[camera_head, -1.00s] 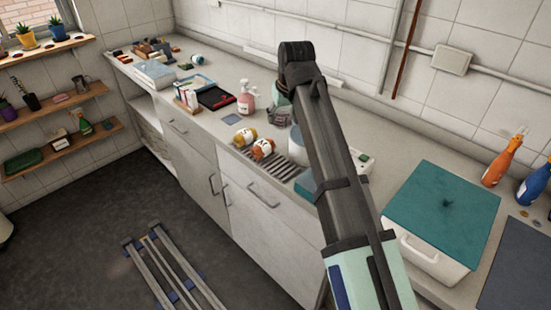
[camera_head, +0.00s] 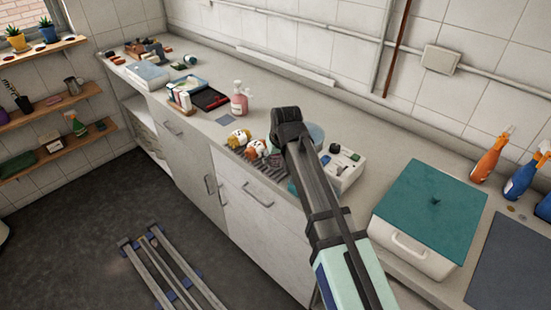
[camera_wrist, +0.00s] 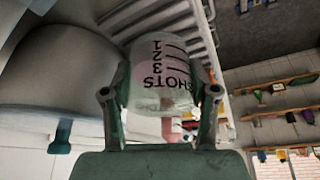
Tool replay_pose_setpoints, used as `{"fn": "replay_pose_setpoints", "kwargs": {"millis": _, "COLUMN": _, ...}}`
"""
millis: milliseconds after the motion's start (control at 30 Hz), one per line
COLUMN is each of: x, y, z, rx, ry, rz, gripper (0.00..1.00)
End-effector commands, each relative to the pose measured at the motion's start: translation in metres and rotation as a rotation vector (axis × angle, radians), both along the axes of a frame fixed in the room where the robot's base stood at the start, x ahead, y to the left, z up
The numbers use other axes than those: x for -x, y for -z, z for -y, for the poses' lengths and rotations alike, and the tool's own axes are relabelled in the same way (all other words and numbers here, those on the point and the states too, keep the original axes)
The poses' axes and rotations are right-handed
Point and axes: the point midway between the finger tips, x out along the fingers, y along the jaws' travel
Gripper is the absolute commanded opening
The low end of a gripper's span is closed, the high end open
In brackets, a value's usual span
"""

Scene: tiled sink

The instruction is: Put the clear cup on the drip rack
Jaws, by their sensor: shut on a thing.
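The clear cup (camera_wrist: 160,75), printed with black numbers, lines and the word "SHOTS", is between the fingers of my gripper (camera_wrist: 160,98) in the wrist view. Both fingers are shut on its sides. The drip rack (camera_wrist: 150,17), with pale parallel bars, shows just beyond the cup there; I cannot tell whether they touch. In the head view the drip rack (camera_head: 270,173) lies on the counter, partly hidden by my arm. My gripper's fingers and the cup are hidden behind my arm in that view.
Two orange-and-white items (camera_head: 257,149) sit at the rack's back left. A large pale round container (camera_wrist: 60,75) is close beside the cup. A white box (camera_head: 343,166) and a teal-lidded bin (camera_head: 430,205) stand to the right. A pink soap bottle (camera_head: 240,100) stands behind.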

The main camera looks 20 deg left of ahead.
Motion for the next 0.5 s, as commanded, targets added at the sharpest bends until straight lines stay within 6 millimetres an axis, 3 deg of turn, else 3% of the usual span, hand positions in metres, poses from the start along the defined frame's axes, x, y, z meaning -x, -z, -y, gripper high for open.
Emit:
{"fn": "replay_pose_setpoints", "kwargs": {"millis": 100, "x": 0.001, "y": 0.011, "z": 0.0, "rx": 0.001, "ry": 0.0, "rz": -0.002, "gripper": 0.18}}
{"fn": "replay_pose_setpoints", "kwargs": {"millis": 500, "x": 0.0, "y": 0.016, "z": 0.0, "rx": 0.0, "ry": 0.0, "rz": 0.0, "gripper": 0.18}}
